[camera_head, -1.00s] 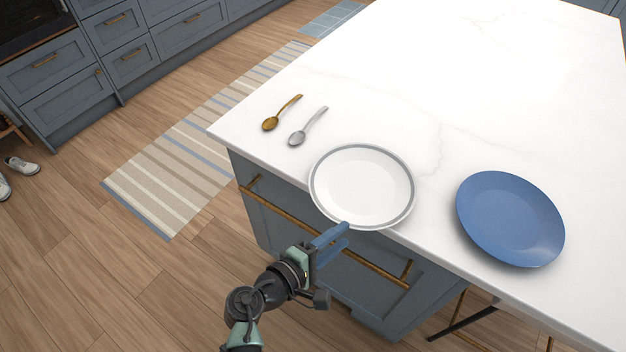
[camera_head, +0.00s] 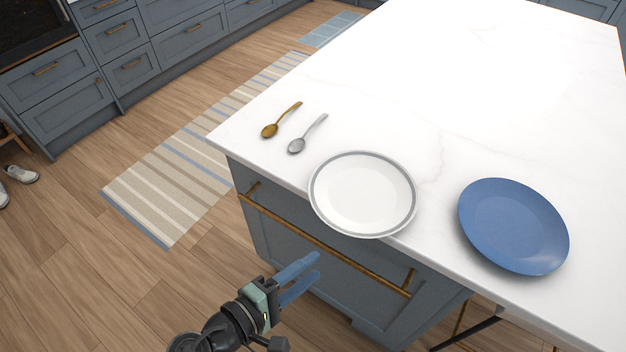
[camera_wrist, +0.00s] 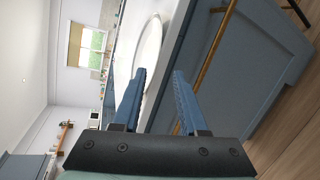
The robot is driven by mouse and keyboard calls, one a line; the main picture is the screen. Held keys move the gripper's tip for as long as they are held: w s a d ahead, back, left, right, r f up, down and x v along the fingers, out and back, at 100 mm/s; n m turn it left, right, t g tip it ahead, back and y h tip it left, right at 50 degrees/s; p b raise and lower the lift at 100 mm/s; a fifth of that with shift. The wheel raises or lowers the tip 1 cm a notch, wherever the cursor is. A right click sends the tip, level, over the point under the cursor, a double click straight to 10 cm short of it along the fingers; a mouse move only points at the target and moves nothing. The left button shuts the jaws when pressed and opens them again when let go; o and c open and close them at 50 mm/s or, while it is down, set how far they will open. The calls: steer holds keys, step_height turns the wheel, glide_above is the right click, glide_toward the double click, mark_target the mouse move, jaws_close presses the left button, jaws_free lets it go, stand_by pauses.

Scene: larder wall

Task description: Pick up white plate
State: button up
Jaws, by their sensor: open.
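The white plate (camera_head: 362,193) has a grey rim band and lies flat on the white countertop, its near edge reaching the counter's front edge. In the wrist view the plate (camera_wrist: 149,50) shows at a steep angle beyond the fingers. My gripper (camera_head: 305,272) is open and empty, with blue fingers. It is in front of the island, to the lower left of the plate and apart from it. In the wrist view my gripper (camera_wrist: 158,75) has its two fingers spread, with nothing between them.
A blue plate (camera_head: 513,226) lies to the right on the countertop (camera_head: 450,90). A gold spoon (camera_head: 281,120) and a silver spoon (camera_head: 307,134) lie to the left of the white plate. The island's drawer front has a long brass handle (camera_head: 325,246). A striped rug (camera_head: 175,190) is on the floor.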

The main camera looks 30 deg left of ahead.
steer(key=b, duration=0.2)
glide_toward(364, 233)
steer(key=x, duration=0.4)
steer(key=shift+w+d+f, duration=0.1)
steer(key=shift+w+f, duration=0.05)
steer(key=shift+w, duration=0.1)
steer(key=shift+p+x, duration=0.5)
steer(key=shift+x, duration=2.6)
steer(key=shift+s, duration=0.1)
jaws_close()
